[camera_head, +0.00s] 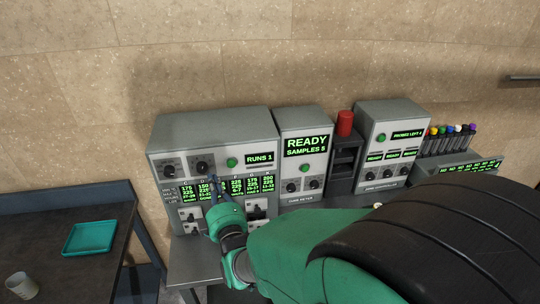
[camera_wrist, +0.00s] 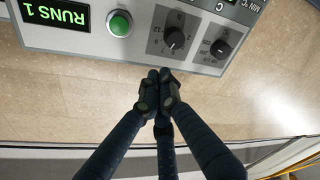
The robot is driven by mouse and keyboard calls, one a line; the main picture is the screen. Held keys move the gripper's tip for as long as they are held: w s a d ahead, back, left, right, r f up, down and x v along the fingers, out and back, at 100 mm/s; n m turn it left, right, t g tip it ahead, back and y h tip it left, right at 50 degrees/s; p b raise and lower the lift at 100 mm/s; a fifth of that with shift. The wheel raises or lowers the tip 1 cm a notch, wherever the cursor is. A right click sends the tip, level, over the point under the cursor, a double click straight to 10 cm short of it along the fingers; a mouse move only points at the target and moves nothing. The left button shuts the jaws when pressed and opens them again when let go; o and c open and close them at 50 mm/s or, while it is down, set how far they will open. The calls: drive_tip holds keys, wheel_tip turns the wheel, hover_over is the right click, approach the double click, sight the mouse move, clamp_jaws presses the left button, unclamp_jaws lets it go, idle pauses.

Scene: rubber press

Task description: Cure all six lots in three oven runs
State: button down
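The oven panel (camera_head: 262,128) is the wide grey box at left, with two dials, a green button (camera_head: 232,162), a display (camera_head: 259,158) reading RUNS 1, and a lot table in green digits, partly hidden by my arm. One lot column appears to read DONE. Small switches sit below the table. My gripper (camera_head: 213,188) is in front of this panel, below the dials. In the wrist view its fingertips (camera_wrist: 158,82) are together with nothing seen between them, close to the dial (camera_wrist: 173,38) nearer the green button; contact cannot be told. A second dial (camera_wrist: 220,49) is beside it.
The middle meter (camera_head: 306,146) reads READY, SAMPLES 5. A red cylinder (camera_head: 345,122) tops a dark stand. A controller (camera_head: 392,140) shows READY displays. Capped tubes (camera_head: 450,141) stand at right. A teal tray (camera_head: 90,238) and a cup (camera_head: 21,286) are on the dark left table.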

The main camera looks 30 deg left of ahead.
drive_tip(key=w+d+f+n+g+y+b, duration=0.1)
drive_tip(key=w+d+n+g, duration=0.2)
drive_tip(key=d+n+g, duration=0.2)
drive_tip(key=w+d+f+n+g+y+b, duration=0.1)
drive_tip(key=w+d+n+g, duration=0.3)
drive_tip(key=d+n, duration=0.4)
drive_tip(key=shift+w+f+g+b, duration=0.2)
drive_tip(key=shift+f+g+b, duration=0.3)
drive_tip(key=shift+f+g, duration=0.3)
drive_tip(key=shift+a, duration=0.15)
approach(231, 163)
drive_tip(key=s+a+f, duration=0.2)
drive_tip(key=s+a, duration=0.2)
drive_tip(key=s, duration=0.1)
drive_tip(key=shift+w+a+r, duration=0.1)
drive_tip(key=shift+w+a, duration=0.5)
drive_tip(key=shift+w, duration=0.25)
drive_tip(key=shift+w+a+r, duration=0.1)
drive_tip(key=shift+w+a, duration=0.55)
drive_tip(key=shift+w, duration=0.2)
drive_tip(key=shift+w+a, duration=0.1)
